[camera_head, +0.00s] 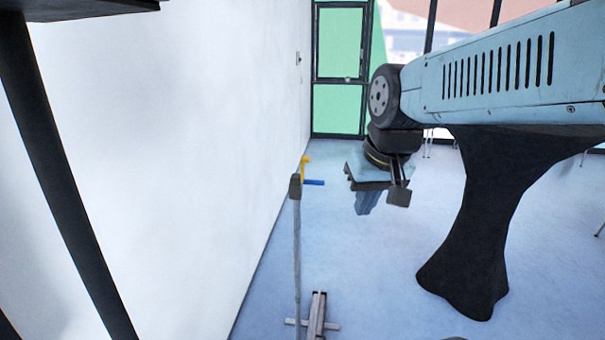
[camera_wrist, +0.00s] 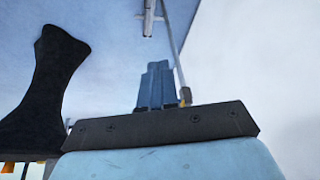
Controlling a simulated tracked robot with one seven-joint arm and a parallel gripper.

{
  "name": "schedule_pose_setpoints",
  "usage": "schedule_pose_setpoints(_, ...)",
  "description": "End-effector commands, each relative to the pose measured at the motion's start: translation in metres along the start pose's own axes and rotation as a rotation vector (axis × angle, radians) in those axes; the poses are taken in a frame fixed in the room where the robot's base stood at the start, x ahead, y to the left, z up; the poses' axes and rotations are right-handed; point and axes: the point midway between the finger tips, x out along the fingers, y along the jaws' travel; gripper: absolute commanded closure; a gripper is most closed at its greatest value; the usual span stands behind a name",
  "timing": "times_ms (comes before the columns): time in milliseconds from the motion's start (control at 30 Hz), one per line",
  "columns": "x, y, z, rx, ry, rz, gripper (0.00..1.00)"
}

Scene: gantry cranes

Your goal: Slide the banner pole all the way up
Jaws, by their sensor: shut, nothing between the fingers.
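The banner pole (camera_head: 297,245) is a thin grey upright pole on the floor near the white wall. Its top carries a dark joint (camera_head: 295,187) with a yellow piece and a blue piece (camera_head: 313,182) sticking out to the right. Its crossed base (camera_head: 318,318) rests on the floor. My gripper (camera_head: 366,203) is right of the pole top, apart from it, with its blue fingers pointing down. In the wrist view the fingers (camera_wrist: 157,68) are together and empty. The pole (camera_wrist: 172,45) passes beside them there, its lower part partly seen.
The white wall (camera_head: 170,150) runs close along the pole's left side. A green-paned door (camera_head: 338,70) is at the back. Open floor (camera_head: 380,270) lies between pole and stand.

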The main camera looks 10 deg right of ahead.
Motion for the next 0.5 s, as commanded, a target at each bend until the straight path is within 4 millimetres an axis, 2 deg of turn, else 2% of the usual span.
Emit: schedule_pose_setpoints(500,0.092,-0.033,-0.037,0.282,-0.440,-0.143,1.00)
